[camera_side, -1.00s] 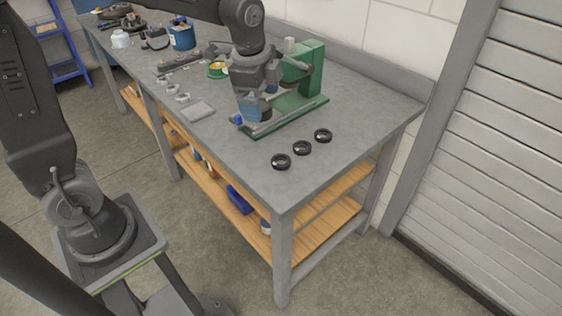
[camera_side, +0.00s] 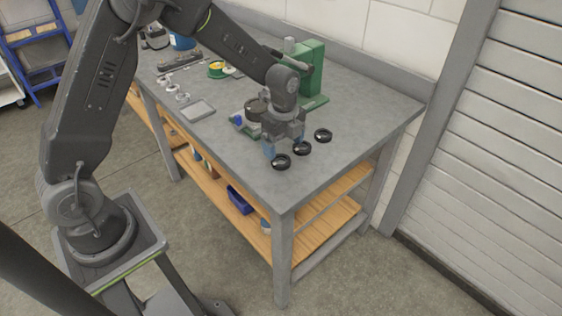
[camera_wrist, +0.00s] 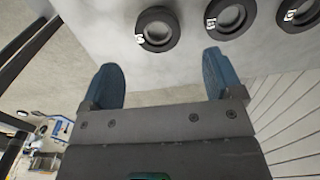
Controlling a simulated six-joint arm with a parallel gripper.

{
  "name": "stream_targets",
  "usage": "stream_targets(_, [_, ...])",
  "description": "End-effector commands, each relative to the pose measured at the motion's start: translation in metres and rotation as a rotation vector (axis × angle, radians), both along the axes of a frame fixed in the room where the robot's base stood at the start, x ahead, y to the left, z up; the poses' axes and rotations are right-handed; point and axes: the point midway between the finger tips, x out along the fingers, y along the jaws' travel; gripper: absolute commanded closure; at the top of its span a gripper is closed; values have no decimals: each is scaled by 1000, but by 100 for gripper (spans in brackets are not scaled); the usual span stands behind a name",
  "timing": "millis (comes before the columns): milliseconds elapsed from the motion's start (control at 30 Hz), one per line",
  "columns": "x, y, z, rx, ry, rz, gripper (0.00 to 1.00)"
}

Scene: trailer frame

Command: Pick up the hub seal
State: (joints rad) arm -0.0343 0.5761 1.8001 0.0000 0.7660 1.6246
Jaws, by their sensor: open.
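Three black ring-shaped seals lie in a row near the front right corner of the grey bench. In the side view they are the near seal (camera_side: 281,162), the middle seal (camera_side: 302,148) and the far seal (camera_side: 323,135). In the wrist view the three rings show along the top: left (camera_wrist: 157,29), middle (camera_wrist: 230,15) and right (camera_wrist: 299,9), each with a small white mark. I cannot tell which is the hub seal. My gripper (camera_side: 285,150) is above the bench by the near and middle seals. Its blue fingers (camera_wrist: 162,76) are apart and empty.
A green press (camera_side: 312,70) stands behind my gripper on the grey bench (camera_side: 225,150). A flat grey tray (camera_side: 197,111) and several small metal parts lie to the left. The bench's front corner is clear. A blue bin (camera_side: 239,200) sits on the lower shelf.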

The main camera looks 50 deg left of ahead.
Motion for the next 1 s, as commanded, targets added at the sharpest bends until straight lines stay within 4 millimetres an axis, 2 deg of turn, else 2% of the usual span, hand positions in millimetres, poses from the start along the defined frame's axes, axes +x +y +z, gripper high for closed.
stream_targets(133, [-1, 1, -11, 0, 2, 1, 14])
stream_targets(400, [-2, 4, -48, 0, 1, 0, 14])
stream_targets(700, [-2, 4, -54, 0, -1, 0, 14])
stream_targets(767, [-2, 4, -54, 0, -1, 0, 18])
stream_targets(1000, [-2, 4, -54, 0, -1, 0, 41])
